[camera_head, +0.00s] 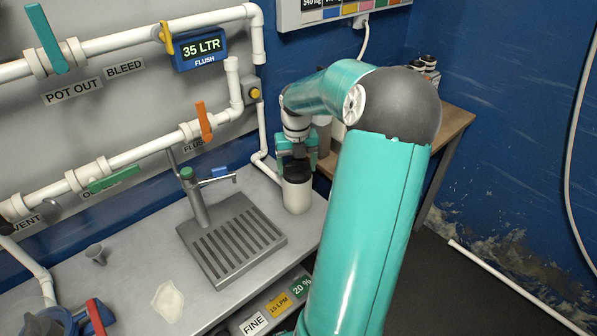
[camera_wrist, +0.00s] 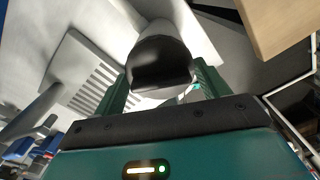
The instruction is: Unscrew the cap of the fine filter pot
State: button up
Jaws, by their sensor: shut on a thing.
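The fine filter pot (camera_head: 296,196) appears to be the white cylinder standing upright on the grey counter, right of the drain grate; no label on it is readable. Its dark cap (camera_wrist: 160,62) shows in the wrist view between the two green fingers, with the white pot body (camera_wrist: 158,28) beyond it. My gripper (camera_head: 297,172) points down over the pot from above and is shut on the cap. It also shows in the wrist view (camera_wrist: 162,82). In the head view my gripper mostly hides the cap. I cannot tell whether the cap is loose.
A tap (camera_head: 196,195) and slotted drain grate (camera_head: 222,262) sit left of the pot. White pipes with coloured valve handles (camera_head: 204,120) run along the wall. A small grey cup (camera_head: 96,254) and a white patch (camera_head: 168,300) lie on the counter at left. A wooden table (camera_head: 452,122) stands behind.

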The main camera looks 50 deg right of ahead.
jog(key=shift+d+n, duration=0.1)
jog(key=shift+n, duration=0.3)
jog(key=shift+f+n, duration=0.1)
jog(key=shift+n, duration=0.2)
jog(key=shift+a+n, duration=0.2)
jog(key=shift+n, duration=1)
jog(key=o, duration=1.2)
jog(key=shift+d, duration=0.1)
jog(key=shift+c, duration=0.2)
jog(key=shift+r, duration=2.4)
